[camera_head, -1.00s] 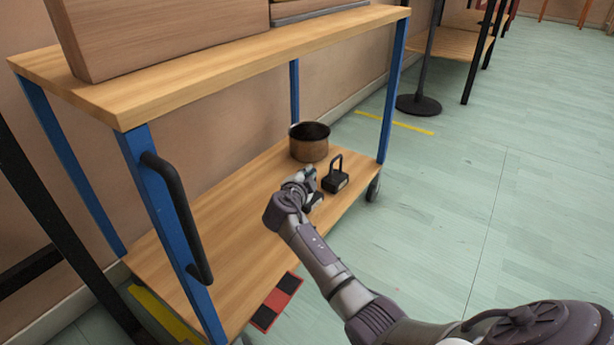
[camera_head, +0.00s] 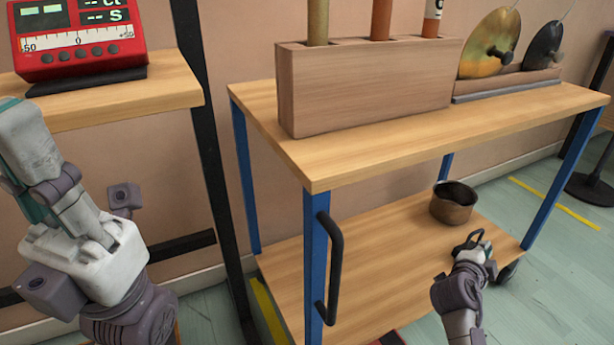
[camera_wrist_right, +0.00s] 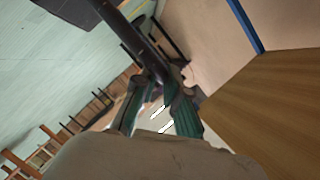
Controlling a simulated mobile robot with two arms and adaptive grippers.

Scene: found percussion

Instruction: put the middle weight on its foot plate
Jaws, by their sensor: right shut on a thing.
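A dark weight with a loop handle (camera_head: 468,240) is at the right end of the cart's lower shelf, just in front of a brown pot (camera_head: 454,206). My right gripper (camera_head: 484,256) is shut on its handle; its arm hides most of the weight's body. In the right wrist view, the dark handle (camera_wrist_right: 140,45) runs between the teal fingers, with a dark block (camera_wrist_right: 72,10) at its upper end. I cannot tell whether the weight is lifted off the shelf. My left gripper (camera_head: 25,140) is at the left edge, fingers unclear. I cannot make out a foot plate.
The cart's upper shelf (camera_head: 400,135) holds a wooden block with tubes (camera_head: 370,88) and two metal discs (camera_head: 490,42). It overhangs the lower shelf (camera_head: 370,250). Blue posts and a black handle (camera_head: 333,268) stand at the front. A red meter (camera_head: 80,40) sits on the left table.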

